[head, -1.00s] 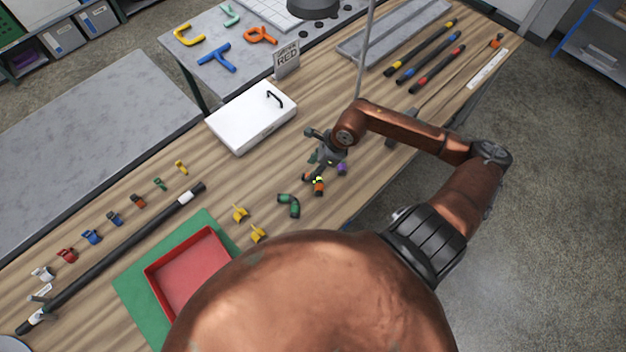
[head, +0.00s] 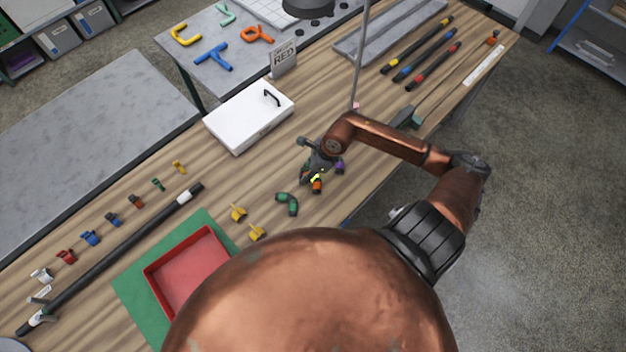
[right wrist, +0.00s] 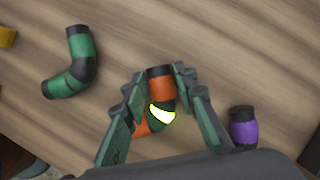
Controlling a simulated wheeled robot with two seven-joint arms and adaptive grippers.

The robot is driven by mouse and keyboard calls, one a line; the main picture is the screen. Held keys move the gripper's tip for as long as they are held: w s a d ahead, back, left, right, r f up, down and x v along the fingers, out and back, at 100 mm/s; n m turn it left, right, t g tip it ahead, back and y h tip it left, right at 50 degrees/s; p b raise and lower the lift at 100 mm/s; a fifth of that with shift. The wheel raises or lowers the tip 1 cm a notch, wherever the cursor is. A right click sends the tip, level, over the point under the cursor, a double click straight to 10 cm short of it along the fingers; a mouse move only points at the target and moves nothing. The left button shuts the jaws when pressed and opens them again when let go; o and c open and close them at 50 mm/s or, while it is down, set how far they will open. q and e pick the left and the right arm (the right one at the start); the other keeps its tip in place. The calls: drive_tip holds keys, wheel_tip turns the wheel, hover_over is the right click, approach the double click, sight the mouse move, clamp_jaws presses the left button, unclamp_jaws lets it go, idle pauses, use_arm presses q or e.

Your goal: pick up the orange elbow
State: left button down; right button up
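The orange elbow (head: 317,186) lies on the wooden table; in the right wrist view the elbow (right wrist: 160,84) shows an orange body with dark ends and a bright yellow-white patch. My right gripper (head: 314,178) is over it from above. In the right wrist view the fingers of this gripper (right wrist: 158,95) stand open on both sides of the elbow, with gaps visible near the tips. Part of the elbow is hidden behind the left finger. My left gripper is not in view.
A green elbow (head: 287,203) lies left of the orange one, and a purple piece (right wrist: 243,128) lies close to the right finger. Yellow clips (head: 238,212), a red tray (head: 150,272) and a white box (head: 250,115) are to the left.

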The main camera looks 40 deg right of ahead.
clamp_jaws()
